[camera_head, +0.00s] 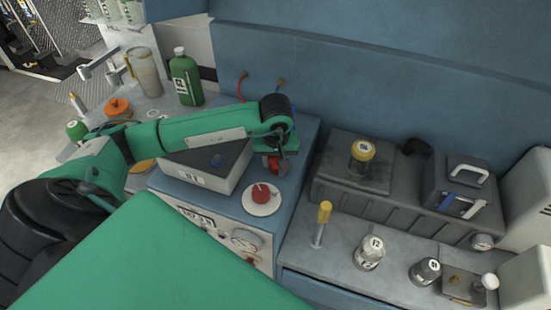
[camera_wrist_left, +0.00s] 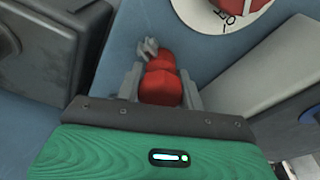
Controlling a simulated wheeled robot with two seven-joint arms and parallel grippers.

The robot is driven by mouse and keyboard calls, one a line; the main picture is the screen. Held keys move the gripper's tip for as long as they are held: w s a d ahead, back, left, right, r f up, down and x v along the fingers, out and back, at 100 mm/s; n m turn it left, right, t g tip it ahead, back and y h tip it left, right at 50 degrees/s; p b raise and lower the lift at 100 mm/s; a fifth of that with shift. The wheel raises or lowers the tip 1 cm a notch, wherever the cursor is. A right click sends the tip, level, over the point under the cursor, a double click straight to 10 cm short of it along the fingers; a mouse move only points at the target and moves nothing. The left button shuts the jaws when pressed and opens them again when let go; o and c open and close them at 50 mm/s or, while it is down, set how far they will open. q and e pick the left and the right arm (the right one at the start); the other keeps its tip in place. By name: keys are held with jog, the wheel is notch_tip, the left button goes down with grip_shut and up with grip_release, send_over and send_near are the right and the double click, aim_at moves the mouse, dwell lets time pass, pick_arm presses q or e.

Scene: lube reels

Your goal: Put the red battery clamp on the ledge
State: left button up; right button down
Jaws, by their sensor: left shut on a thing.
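The red battery clamp (camera_wrist_left: 162,85) is between the fingers of my left gripper (camera_wrist_left: 160,92) in the left wrist view, with its grey metal jaw pointing away from the gripper. In the head view the left gripper (camera_head: 277,163) is over the right part of the blue cabinet top, and a bit of the red clamp (camera_head: 272,164) shows there, partly covered by the gripper. The gripper is shut on the clamp. I cannot tell whether the clamp touches the surface below. My right gripper is not in view.
A red knob (camera_head: 261,194) on a white dial stands close in front of the gripper. A grey battery box (camera_head: 205,172) is left of it. A dark tank (camera_head: 340,190) stands to the right. A green bottle (camera_head: 185,78) and a jug (camera_head: 145,72) stand at the back left.

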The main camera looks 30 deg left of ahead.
aim_at(276, 158)
pick_arm(q)
jog(key=o, duration=1)
jog(key=shift+f, duration=0.1)
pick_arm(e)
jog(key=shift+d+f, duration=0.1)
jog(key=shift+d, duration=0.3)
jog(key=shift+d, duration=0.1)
pick_arm(q)
jog(key=shift+r+p, duration=0.3)
jog(key=shift+p, duration=0.05)
jog(key=shift+r+b, duration=0.4)
jog(key=r, duration=0.2)
jog(key=r+b, duration=0.1)
jog(key=r, duration=0.3)
jog(key=shift+s+d+r+b, duration=0.3)
jog(key=shift+s+d+r, duration=0.1)
jog(key=r, duration=0.3)
jog(key=shift+s+d+r+b, duration=0.15)
jog(key=shift+s+r+b, duration=0.1)
jog(key=shift+r+b, duration=0.1)
jog(key=shift+r, duration=0.15)
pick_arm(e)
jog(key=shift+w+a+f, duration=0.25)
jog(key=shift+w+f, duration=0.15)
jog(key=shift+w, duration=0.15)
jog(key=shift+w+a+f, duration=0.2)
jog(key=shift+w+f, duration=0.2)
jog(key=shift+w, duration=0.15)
